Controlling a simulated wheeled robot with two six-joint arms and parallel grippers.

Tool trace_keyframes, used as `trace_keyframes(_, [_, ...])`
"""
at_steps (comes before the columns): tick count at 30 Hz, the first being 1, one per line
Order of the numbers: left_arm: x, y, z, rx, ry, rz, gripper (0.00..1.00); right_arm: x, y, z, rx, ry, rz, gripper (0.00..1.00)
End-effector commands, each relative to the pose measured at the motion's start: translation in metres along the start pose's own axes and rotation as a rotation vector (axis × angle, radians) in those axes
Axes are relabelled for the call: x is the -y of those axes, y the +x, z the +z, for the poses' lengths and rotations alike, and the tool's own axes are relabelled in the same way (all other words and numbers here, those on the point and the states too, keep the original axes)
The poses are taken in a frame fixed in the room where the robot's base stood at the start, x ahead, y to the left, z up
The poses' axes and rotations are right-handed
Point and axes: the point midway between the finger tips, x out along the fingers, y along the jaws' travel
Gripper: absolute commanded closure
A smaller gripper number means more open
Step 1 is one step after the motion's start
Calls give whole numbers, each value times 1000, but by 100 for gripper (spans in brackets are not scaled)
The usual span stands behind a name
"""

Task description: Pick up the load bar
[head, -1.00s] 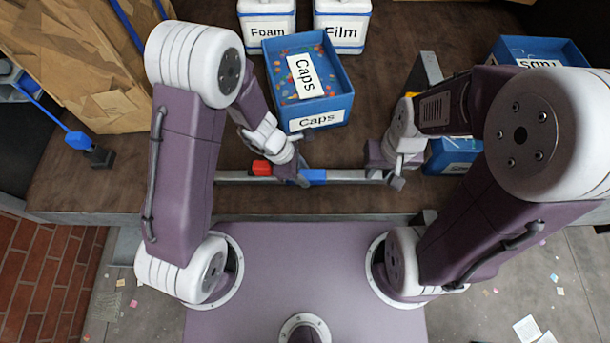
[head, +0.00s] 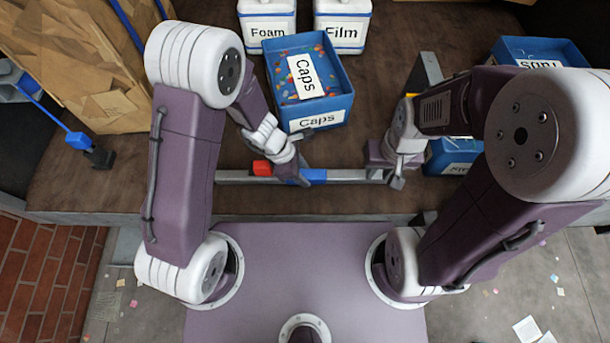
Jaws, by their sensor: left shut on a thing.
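The load bar (head: 345,176) is a long thin grey bar with a red part (head: 262,168) near its left end and a blue part (head: 313,176) near the middle. It lies level across the picture along the front of the brown work surface. My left gripper (head: 297,177) is shut on the bar between the red and blue parts and hides a short piece of it. My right gripper (head: 389,178) is at the bar's right end. Its fingers and wrist cover that end, so I cannot tell whether it grips it.
A blue Caps bin (head: 348,100) stands behind the bar, with white Foam (head: 267,28) and Film (head: 342,30) containers beyond. Another blue bin (head: 575,55) stands back right, and a blue box (head: 435,158) is beside my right gripper. Brown cardboard (head: 85,70) is piled at left.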

Motion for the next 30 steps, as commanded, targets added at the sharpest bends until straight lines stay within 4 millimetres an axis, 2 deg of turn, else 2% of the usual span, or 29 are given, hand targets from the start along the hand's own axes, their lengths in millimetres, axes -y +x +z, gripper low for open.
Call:
trace_keyframes(5, [-1,-5,2,1,1,2,100,0,-3,0,0,0,0,71])
trace_keyframes(8, [-1,-20,9,2,2,3,100,0,-13,-1,0,0,0,71])
trace_keyframes(15, [-1,-68,29,2,2,4,100,1,-39,-4,0,0,0,71])
trace_keyframes(18, [-1,-82,34,1,2,3,100,1,-45,-5,0,0,0,71])
trace_keyframes(23, [0,-92,38,0,1,2,100,1,-49,-5,0,0,0,71])
trace_keyframes(30, [0,-93,38,-1,0,0,100,1,-48,-5,0,0,0,71])
